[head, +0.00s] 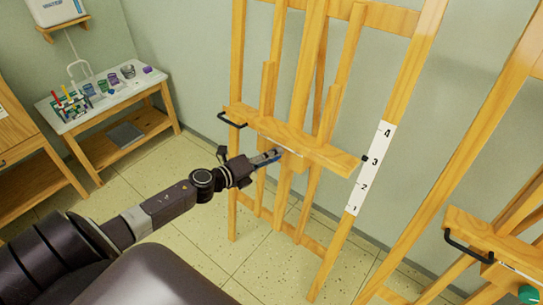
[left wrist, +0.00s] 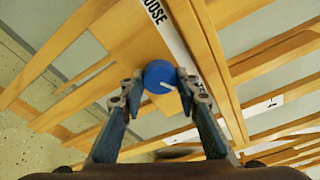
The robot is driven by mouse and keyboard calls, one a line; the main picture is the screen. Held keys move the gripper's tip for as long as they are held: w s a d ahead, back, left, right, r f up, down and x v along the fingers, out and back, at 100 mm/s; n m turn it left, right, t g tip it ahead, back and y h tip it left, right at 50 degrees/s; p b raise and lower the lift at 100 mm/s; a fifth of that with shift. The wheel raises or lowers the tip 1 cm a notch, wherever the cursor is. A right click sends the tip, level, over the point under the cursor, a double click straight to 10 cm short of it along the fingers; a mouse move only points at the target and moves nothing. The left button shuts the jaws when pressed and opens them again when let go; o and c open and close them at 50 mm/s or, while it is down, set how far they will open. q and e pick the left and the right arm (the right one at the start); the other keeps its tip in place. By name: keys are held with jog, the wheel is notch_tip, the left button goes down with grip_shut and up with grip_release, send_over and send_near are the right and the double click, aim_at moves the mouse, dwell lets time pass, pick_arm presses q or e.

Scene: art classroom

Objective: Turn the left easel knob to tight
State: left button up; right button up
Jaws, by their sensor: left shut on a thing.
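The left easel (head: 297,70) is a wooden frame with a ledge (head: 335,157) across its front. My left gripper (head: 275,156) is at the middle of that ledge. In the left wrist view, a round blue knob (left wrist: 159,74) with a white pointer line sits between the fingertips. The fingers are shut on it, one on each side. A white label strip (left wrist: 159,17) beside the knob shows the letters "OOSE"; the rest is cut off. In the head view the knob is largely hidden by the gripper. My right gripper is in neither view.
A second easel (head: 477,233) with a green knob (head: 529,294) stands at the right. A numbered white strip (head: 371,168) runs along the left easel's right leg. A side table (head: 108,107) with art supplies stands at the back left. Tiled floor lies clear between.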

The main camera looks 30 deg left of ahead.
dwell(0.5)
pick_arm(q)
jog(key=o, duration=1.2)
jog(key=shift+c, duration=0.2)
jog(key=shift+s, duration=0.1)
jog(key=v, duration=1.2)
